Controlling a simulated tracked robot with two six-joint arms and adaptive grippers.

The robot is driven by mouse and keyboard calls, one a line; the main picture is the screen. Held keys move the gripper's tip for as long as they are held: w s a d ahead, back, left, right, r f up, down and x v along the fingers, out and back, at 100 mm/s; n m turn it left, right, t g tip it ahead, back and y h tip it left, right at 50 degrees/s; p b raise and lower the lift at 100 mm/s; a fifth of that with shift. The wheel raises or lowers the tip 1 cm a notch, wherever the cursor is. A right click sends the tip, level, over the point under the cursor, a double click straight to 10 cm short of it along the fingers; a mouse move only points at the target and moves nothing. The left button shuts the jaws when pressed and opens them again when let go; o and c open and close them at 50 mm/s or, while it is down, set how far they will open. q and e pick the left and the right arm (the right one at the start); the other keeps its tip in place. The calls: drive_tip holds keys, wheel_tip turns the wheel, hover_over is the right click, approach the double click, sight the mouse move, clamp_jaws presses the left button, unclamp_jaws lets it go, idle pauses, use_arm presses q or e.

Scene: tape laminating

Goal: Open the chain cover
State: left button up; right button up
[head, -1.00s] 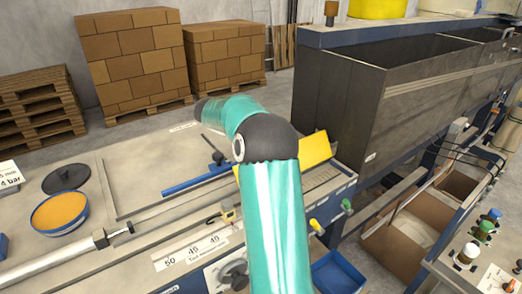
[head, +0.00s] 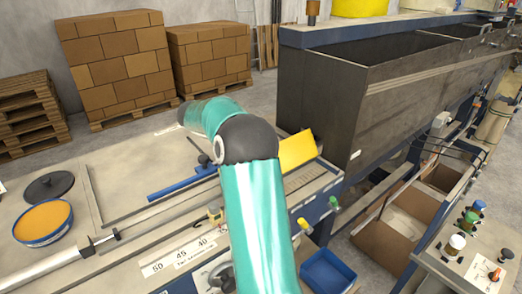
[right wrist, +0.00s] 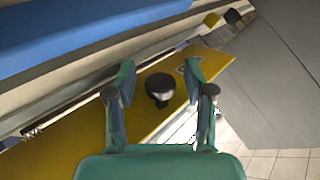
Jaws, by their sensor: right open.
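The chain cover appears to be the yellow panel (head: 297,151) beside my teal arm in the head view, tilted at the right edge of the machine table. In the right wrist view a long yellow panel (right wrist: 65,143) carries a black round knob (right wrist: 159,88). My right gripper (right wrist: 158,72) is open, with one finger on each side of the knob. Whether the fingers touch the knob or panel cannot be told. In the head view the arm hides part of the yellow panel, and the gripper does not show. My left gripper is in neither view.
A blue bar (head: 180,184) and a bowl of orange material (head: 43,221) lie on the table to the left. A large dark tank (head: 400,95) stands at the right. A blue bin (head: 327,272) sits below the table edge. Stacked cartons (head: 115,62) stand behind.

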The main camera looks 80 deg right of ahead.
drive_tip(key=v, duration=1.2)
